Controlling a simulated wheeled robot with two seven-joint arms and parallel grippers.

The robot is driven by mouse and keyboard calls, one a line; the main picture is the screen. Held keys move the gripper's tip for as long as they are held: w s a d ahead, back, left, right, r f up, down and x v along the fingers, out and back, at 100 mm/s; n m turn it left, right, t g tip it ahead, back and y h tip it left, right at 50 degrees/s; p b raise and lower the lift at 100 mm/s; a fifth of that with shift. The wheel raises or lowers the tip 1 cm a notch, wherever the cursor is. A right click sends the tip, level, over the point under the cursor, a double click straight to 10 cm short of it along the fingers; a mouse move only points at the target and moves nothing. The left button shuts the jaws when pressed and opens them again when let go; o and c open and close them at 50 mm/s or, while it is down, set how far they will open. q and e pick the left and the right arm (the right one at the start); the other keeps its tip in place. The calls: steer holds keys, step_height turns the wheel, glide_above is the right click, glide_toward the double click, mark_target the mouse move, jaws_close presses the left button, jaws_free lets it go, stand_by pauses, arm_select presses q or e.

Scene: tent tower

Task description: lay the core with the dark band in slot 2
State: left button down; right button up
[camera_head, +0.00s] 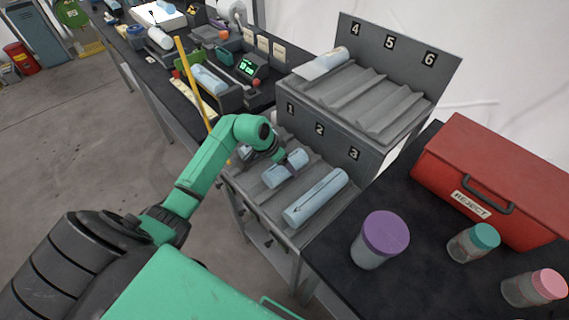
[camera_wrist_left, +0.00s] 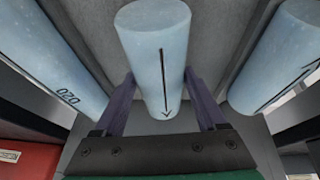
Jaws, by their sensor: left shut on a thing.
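My left gripper (camera_head: 282,160) is over slot 2 of the lower rack (camera_head: 264,208), its fingers on both sides of a pale blue core (camera_head: 274,177). In the left wrist view this core (camera_wrist_left: 150,40) shows a dark lengthwise arrow between the fingertips (camera_wrist_left: 158,76). In the head view a dark strip crosses its middle; I cannot tell whether it is a band or a finger. The core lies along slot 2, but I cannot tell whether it touches the bottom. My right gripper is not in view.
Pale cores lie in slot 3 (camera_head: 315,198), slot 1 (camera_wrist_left: 282,60) and slot 4 (camera_head: 326,62). Slots 5 and 6 look empty. A red REJECT box (camera_head: 490,150) and lidded jars, one purple-topped (camera_head: 380,245), stand right. A yellow rod (camera_head: 192,85) stands left of the rack.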

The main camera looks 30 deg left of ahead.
arm_select(q)
steer(key=shift+f, duration=0.2)
stand_by(0.6)
jaws_free()
steer(key=b+v, duration=0.1)
steer(key=v, duration=1.3)
steer(key=shift+r, duration=0.25)
steer(key=shift+s+a, duration=0.1)
